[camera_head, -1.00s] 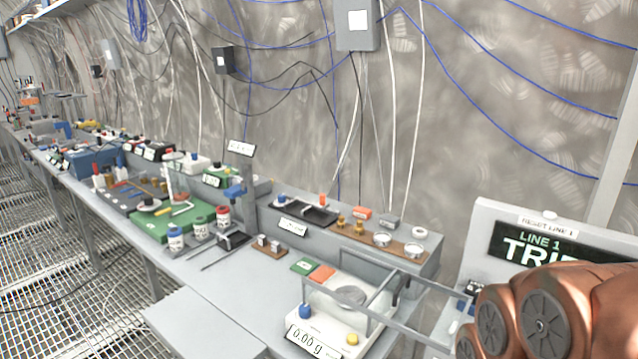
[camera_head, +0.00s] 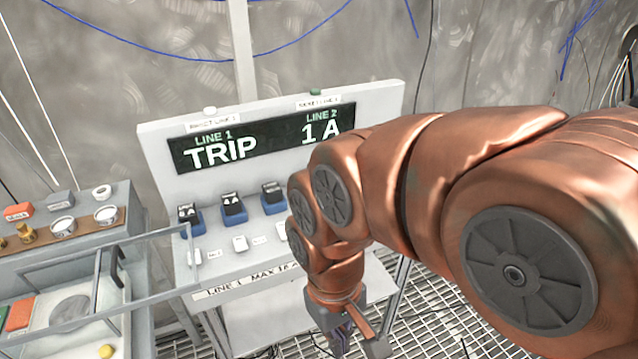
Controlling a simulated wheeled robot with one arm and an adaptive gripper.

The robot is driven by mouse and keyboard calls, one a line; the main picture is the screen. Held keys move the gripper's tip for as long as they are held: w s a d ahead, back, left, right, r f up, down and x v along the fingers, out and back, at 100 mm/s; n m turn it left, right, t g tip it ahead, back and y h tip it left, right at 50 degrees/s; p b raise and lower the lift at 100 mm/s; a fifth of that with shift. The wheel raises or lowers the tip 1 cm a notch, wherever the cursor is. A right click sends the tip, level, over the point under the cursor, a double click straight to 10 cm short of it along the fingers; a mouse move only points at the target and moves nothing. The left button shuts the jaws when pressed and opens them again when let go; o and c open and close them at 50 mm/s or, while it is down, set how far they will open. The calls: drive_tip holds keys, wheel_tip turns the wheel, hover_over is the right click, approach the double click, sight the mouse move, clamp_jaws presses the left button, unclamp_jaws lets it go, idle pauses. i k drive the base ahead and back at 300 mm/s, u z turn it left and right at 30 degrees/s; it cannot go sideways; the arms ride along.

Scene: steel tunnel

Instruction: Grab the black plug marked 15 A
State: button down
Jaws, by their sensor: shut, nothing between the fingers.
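Several black plugs stand in blue sockets on the white panel stand: one at the left (camera_head: 187,213), one in the middle (camera_head: 233,207) and one at the right (camera_head: 271,194). The marks on them are too small to read, so I cannot tell which is 15 A. My copper arm hides the panel to the right of them. My gripper (camera_head: 350,343) points down at the bottom edge of the picture, in front of and below the panel's right part. It is shut and empty, apart from the plugs.
The panel's display (camera_head: 255,145) reads "LINE 1 TRIP" and "LINE 2 1 A". A front label (camera_head: 250,285) reads "LINE 1 MAX 16 A", its end partly hidden. White switches (camera_head: 240,243) sit below the sockets. A balance with a clear frame (camera_head: 75,310) stands close at left.

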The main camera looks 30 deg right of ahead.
sight(272, 193)
drive_tip(key=u, duration=0.05)
drive_tip(key=k, duration=0.5)
drive_tip(key=u, duration=1.15)
drive_tip(key=i, duration=1)
drive_tip(key=z, duration=0.8)
